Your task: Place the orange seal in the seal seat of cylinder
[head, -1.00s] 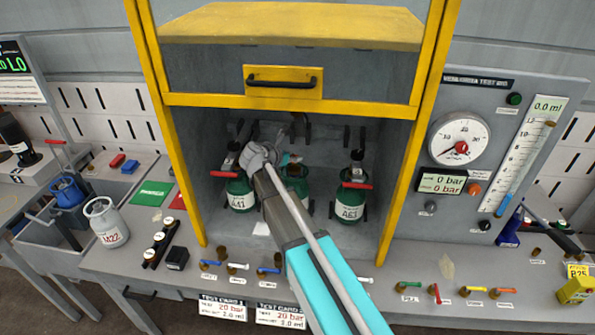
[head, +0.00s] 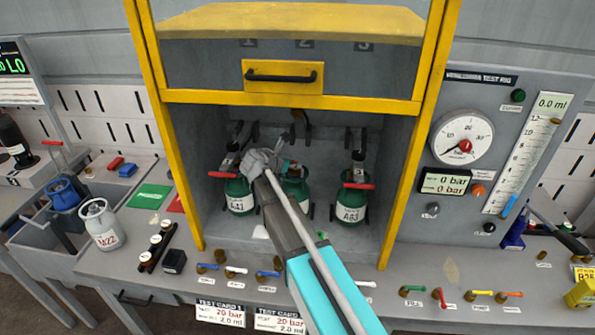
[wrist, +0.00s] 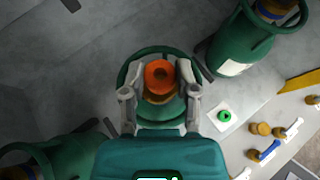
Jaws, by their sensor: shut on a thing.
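The seal lies over the brass-coloured valve top of the middle green cylinder (wrist: 161,110). I cannot tell whether it touches the seat, which is hidden beneath it. In the head view my gripper (head: 264,162) is inside the yellow-framed cabinet, at the upper left of the middle green cylinder (head: 298,186), which my arm partly covers. The seal cannot be made out in the head view.
Green cylinders with red levers stand left (head: 239,193) and right (head: 353,203) of the middle one. The yellow-framed window (head: 288,97) is above my gripper. A grey M22 cylinder (head: 102,226) stands outside. Small coloured-handled valves line the bench front.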

